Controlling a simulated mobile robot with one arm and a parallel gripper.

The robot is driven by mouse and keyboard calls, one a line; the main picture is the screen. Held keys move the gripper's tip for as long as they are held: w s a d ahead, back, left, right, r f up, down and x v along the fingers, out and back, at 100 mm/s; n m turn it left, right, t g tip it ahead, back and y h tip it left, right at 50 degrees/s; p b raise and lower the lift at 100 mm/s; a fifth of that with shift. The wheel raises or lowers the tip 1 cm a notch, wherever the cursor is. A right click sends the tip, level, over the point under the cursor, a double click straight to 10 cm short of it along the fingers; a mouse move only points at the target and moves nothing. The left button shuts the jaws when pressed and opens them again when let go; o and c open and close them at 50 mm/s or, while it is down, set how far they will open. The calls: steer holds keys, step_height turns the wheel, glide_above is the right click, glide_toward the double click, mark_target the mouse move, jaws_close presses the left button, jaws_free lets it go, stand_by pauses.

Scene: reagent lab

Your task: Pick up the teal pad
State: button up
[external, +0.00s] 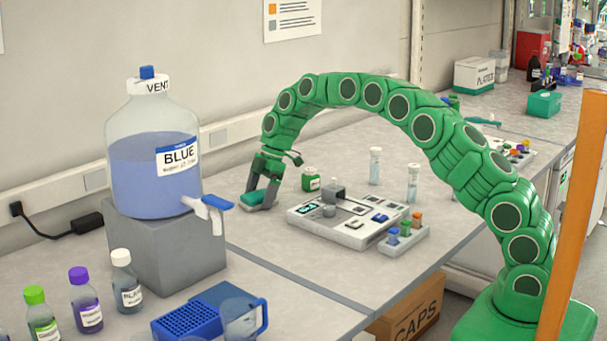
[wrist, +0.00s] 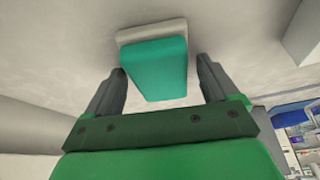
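The teal pad (wrist: 155,72) is a small block with a pale grey layer along its far side. In the wrist view it lies between my two fingers. The left finger is close beside it, and a clear gap shows at the right finger. My gripper (wrist: 160,72) is open around it. In the external view my gripper (external: 259,203) is low over the bench, and the teal pad (external: 252,198) shows at its fingers. Part of the pad is hidden there by a finger.
A grey block (external: 165,252) bearing a large blue-liquid bottle (external: 150,165) stands to the left. A white instrument (external: 345,219) lies to the right, near a small green jar (external: 311,179) and glass vials (external: 375,166). Bare bench lies in front of my gripper.

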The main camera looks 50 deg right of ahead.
mark_target(257, 196)
steer(key=c, duration=0.9)
steer(key=shift+r, duration=1.3)
steer(key=shift+s+r, duration=0.45)
steer(key=shift+r, duration=0.35)
steer(key=s+d+r, duration=0.1)
steer(key=s+r, duration=0.7)
steer(key=s, duration=0.5)
steer(key=shift+r, duration=0.4)
